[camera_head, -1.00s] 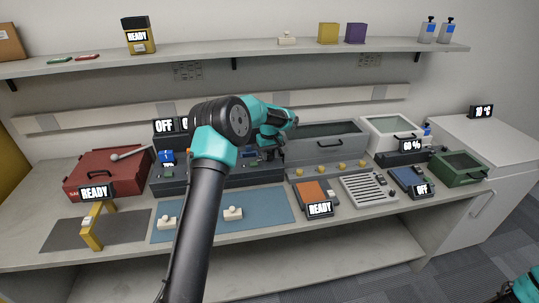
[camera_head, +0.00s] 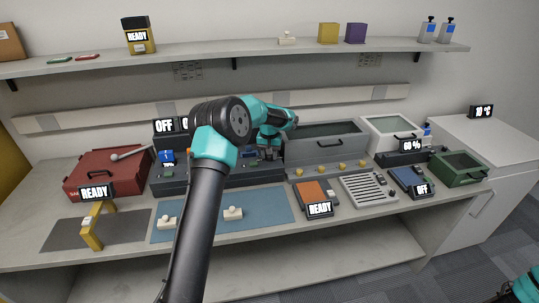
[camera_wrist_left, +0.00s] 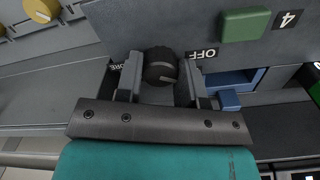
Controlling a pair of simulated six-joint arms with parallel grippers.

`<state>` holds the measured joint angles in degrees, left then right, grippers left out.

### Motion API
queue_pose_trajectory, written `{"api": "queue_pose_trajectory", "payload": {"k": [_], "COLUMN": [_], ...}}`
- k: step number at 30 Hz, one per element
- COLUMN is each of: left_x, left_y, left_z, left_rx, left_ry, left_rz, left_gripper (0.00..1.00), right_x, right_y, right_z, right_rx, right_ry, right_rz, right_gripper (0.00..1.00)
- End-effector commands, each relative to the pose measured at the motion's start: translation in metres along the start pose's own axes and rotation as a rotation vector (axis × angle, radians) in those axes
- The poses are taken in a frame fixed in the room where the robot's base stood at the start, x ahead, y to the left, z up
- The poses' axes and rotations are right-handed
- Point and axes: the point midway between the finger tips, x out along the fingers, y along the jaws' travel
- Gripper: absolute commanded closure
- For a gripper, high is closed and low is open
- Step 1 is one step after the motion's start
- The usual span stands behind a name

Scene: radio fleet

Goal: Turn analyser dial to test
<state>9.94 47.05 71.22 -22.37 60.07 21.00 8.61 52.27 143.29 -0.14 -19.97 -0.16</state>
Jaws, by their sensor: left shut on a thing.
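The dark ribbed analyser dial (camera_wrist_left: 160,66) sits between my left gripper's fingers in the left wrist view. A short pale line shows on its face. An OFF label (camera_wrist_left: 202,54) is on the panel to its right. Another label (camera_wrist_left: 116,66), ending in "ORE", is partly hidden by the left finger. My left gripper (camera_wrist_left: 158,90) is shut on the dial. In the head view this gripper (camera_head: 268,153) is at the dark analyser unit (camera_head: 240,178) at the back of the bench, much of which my left arm hides. My right gripper is not in view.
A green button (camera_wrist_left: 245,25) and a blue part (camera_wrist_left: 229,99) are close right of the dial in the wrist view. A grey bin with yellow knobs (camera_head: 325,142) stands right of the gripper. A red case (camera_head: 100,175) is at left.

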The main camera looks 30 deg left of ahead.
Motion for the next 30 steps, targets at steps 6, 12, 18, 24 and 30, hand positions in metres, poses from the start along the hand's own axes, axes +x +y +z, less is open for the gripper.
{"api": "queue_pose_trajectory", "payload": {"k": [6, 12, 18, 24, 30], "left_x": [-0.0008, -0.0009, -0.0010, -0.0010, -0.0010], "left_y": [-0.0002, -0.0003, -0.0002, -0.0003, -0.0002], "left_z": [-0.0007, -0.0008, -0.0009, -0.0010, -0.0009], "left_rx": [0.147, 0.225, 0.251, 0.251, 0.251], "left_ry": [0.002, 0.001, 0.002, 0.002, 0.002], "left_rz": [0.000, 0.000, 0.000, 0.000, 0.000], "left_gripper": [0.88, 0.88, 0.88, 0.88, 0.55], "right_x": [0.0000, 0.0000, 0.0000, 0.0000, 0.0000], "right_y": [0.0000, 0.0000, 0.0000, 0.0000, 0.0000], "right_z": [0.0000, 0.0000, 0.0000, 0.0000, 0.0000], "right_rx": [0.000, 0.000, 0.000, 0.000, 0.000], "right_ry": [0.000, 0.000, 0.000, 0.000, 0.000], "right_rz": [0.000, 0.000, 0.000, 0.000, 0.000], "right_gripper": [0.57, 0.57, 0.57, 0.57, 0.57]}}
